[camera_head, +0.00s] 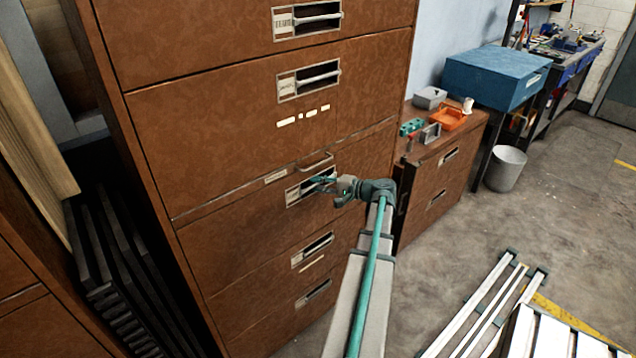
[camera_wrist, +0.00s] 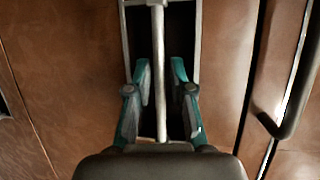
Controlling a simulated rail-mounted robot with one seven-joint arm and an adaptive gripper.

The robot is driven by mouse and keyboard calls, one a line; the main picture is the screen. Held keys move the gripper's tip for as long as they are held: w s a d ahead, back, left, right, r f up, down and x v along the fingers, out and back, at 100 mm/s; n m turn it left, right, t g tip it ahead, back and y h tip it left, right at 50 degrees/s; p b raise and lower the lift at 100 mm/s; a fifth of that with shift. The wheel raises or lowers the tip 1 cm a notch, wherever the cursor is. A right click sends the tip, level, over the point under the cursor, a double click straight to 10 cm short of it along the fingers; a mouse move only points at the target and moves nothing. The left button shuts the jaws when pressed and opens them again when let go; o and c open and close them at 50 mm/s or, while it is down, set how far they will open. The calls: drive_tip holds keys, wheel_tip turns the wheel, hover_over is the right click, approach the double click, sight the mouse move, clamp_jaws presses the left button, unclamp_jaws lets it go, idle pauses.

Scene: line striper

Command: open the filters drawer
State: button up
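A tall brown cabinet (camera_head: 240,90) with stacked drawers fills the left middle of the head view. Its drawer labels are too small to read, so I cannot tell which one says filters. My gripper (camera_head: 322,181) is at the recessed pull of a middle drawer (camera_head: 240,235). In the wrist view, my gripper (camera_wrist: 160,68) has its two teal fingers apart, one on each side of the bar handle (camera_wrist: 159,95). Gaps show between the fingers and the bar. The drawer looks closed. My gripper partly hides its pull in the head view.
A separate curved handle (camera_head: 316,162) sits just above that pull; a dark curved handle (camera_wrist: 297,105) shows at right in the wrist view. A low brown cabinet (camera_head: 436,190) with small items stands at right. A bin (camera_head: 506,168) and white rails (camera_head: 485,305) are on the floor.

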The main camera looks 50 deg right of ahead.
drive_tip(key=shift+w, duration=0.3)
drive_tip(key=shift+a, duration=0.1)
clamp_jaws()
drive_tip(key=shift+s, duration=0.1)
